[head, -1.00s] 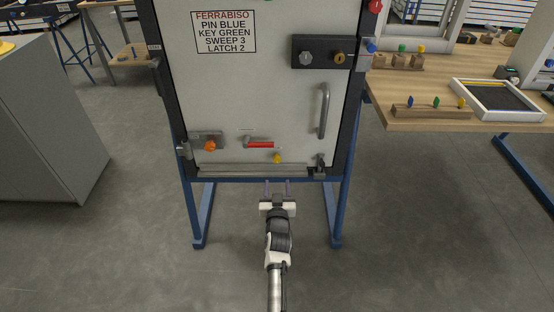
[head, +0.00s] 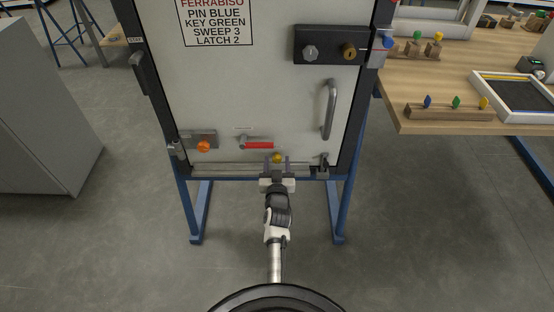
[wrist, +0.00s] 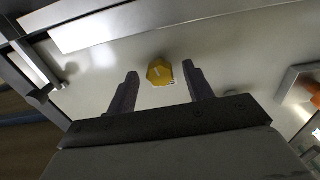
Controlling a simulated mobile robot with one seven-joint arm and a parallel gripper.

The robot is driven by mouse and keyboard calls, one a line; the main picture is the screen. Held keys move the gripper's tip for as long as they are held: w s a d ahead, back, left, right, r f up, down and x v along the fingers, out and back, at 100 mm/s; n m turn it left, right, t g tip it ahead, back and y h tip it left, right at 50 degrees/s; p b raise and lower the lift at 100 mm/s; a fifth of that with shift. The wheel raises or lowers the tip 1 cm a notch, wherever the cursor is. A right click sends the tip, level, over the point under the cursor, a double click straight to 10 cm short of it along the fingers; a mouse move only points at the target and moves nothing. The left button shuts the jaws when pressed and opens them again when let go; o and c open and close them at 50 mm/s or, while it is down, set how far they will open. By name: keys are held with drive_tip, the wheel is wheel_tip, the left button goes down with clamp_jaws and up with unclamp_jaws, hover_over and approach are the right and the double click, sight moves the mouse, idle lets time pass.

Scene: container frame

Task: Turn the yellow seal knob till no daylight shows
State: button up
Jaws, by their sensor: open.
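The yellow seal knob (head: 277,158) sits low on the pale door panel (head: 270,95), just above the metal strip at its bottom edge (head: 240,170). In the wrist view the knob (wrist: 160,72) is faceted, with a light mark on its face. My gripper (head: 276,168) is open in front of the knob. In the wrist view its two fingers (wrist: 158,90) stand to either side of the knob, with gaps on both sides, and the knob lies at or slightly beyond the fingertips. I cannot tell whether daylight shows under the door.
A red lever (head: 257,144) and an orange knob (head: 204,146) are left of the yellow knob. A dark latch (head: 323,165) and a grey handle (head: 329,109) are to the right. A wooden table (head: 440,90) stands at right, a grey cabinet (head: 50,110) at left.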

drive_tip(key=shift+s, duration=0.1)
drive_tip(key=c, duration=1)
drive_tip(key=shift+o, duration=0.2)
drive_tip(key=shift+m, duration=1.9)
drive_tip(key=shift+r, duration=0.1)
drive_tip(key=o, duration=1)
drive_tip(key=shift+c, duration=0.2)
